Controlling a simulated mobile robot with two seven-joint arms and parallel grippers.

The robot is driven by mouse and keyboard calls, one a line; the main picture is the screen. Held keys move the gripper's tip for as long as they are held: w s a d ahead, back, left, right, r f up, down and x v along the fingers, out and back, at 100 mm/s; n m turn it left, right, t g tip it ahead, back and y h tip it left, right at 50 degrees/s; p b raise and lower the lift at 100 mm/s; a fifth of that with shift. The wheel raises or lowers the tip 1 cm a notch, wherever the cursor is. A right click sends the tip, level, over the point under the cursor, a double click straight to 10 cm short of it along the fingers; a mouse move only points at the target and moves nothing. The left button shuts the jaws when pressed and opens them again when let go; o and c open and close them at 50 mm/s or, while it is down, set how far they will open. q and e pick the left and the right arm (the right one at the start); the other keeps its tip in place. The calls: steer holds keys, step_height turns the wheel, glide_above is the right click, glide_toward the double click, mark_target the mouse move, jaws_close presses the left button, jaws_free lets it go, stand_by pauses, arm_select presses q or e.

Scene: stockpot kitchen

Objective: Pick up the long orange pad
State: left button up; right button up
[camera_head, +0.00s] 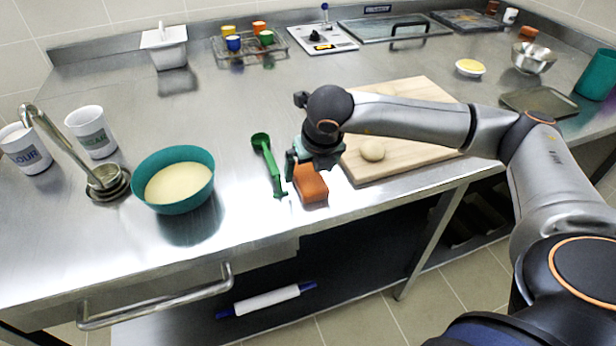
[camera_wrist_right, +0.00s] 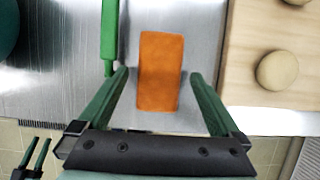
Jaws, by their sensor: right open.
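The long orange pad (camera_head: 311,184) lies on the steel counter close to its front edge, just left of the wooden board. In the right wrist view the pad (camera_wrist_right: 160,72) lies lengthwise, its near end between the two green fingers, with gaps on both sides. My right gripper (camera_head: 304,168) is open and empty, above the pad; it also shows in the right wrist view (camera_wrist_right: 160,84). The gripper hides part of the pad's far end in the head view. My left gripper does not show in the head view.
A green scoop (camera_head: 268,162) lies just left of the pad. The wooden board (camera_head: 405,100) with a dough ball (camera_head: 372,150) is just to the right. A teal bowl (camera_head: 174,178) stands further left. The counter between bowl and scoop is clear.

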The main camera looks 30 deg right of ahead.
steer(key=shift+w+f, duration=0.25)
steer(key=shift+f, duration=0.4)
steer(key=shift+f+b, duration=0.25)
steer(key=shift+b, duration=0.35)
steer(key=c, duration=1.4)
steer(key=shift+r, duration=0.1)
steer(key=shift+c, duration=0.2)
